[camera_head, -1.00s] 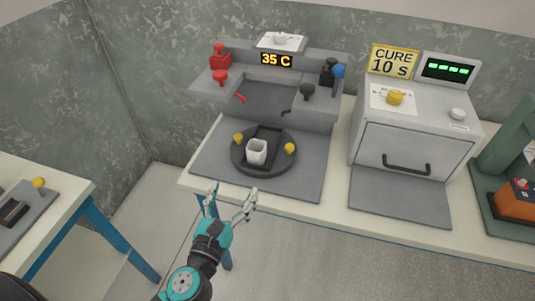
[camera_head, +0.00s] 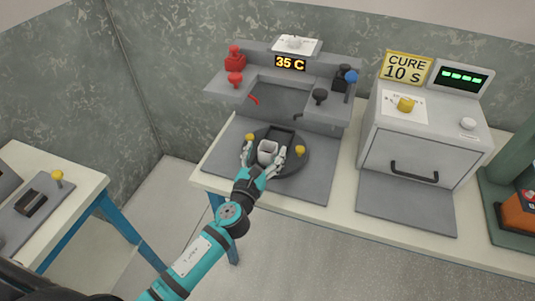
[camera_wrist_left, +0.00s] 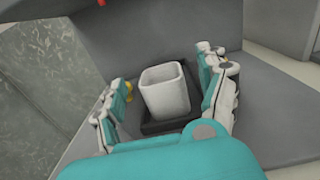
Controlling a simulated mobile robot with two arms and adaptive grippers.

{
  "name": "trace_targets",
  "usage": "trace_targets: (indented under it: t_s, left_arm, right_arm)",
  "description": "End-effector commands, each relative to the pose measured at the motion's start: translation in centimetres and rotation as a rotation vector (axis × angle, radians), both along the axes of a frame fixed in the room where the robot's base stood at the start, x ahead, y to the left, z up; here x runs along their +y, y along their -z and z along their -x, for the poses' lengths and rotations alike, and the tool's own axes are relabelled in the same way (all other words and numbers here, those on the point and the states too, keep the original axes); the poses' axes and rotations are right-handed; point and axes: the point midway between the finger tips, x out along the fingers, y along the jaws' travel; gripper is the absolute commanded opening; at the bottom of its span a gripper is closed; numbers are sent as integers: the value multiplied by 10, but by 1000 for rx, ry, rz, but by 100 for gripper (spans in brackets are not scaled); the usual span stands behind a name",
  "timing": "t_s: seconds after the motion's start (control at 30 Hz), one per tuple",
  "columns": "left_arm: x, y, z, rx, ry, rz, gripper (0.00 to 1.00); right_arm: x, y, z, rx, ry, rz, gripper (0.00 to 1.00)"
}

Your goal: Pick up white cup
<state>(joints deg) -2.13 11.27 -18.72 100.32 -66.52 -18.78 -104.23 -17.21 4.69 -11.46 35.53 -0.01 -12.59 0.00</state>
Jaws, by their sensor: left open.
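The white cup (camera_head: 267,148) is a small square, open-topped cup. In the left wrist view the cup (camera_wrist_left: 167,91) stands on a black holder (camera_wrist_left: 152,126), between the two fingers. My left gripper (camera_head: 264,158) is open around the cup, one finger on each side. In the left wrist view gaps show between the fingers of my left gripper (camera_wrist_left: 165,88) and the cup. My right gripper is out of view.
Yellow knobs (camera_head: 300,150) stand on the plate beside the cup. The grey station with a 35 C display (camera_head: 290,63) rises behind. A white oven (camera_head: 413,140) stands to the right. A side table (camera_head: 88,186) is at left.

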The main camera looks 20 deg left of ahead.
Motion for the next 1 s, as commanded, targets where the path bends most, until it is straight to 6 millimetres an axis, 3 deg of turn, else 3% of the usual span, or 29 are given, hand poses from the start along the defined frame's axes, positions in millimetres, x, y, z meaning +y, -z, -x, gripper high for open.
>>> trace_targets:
  t_s: [0.17, 0.43, 0.8, 1.0]
  left_arm:
    - [-1, 0, -22, -1, -1, 0, 75]
    - [-1, 1, -25, 0, 0, 0, 75]
    - [-1, 1, -24, 0, -1, 0, 27]
    - [-1, 1, -24, 0, -1, 0, 25]
  right_arm:
    - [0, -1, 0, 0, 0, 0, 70]
    - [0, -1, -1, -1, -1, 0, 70]
    - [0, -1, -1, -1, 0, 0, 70]
    - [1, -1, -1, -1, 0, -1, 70]
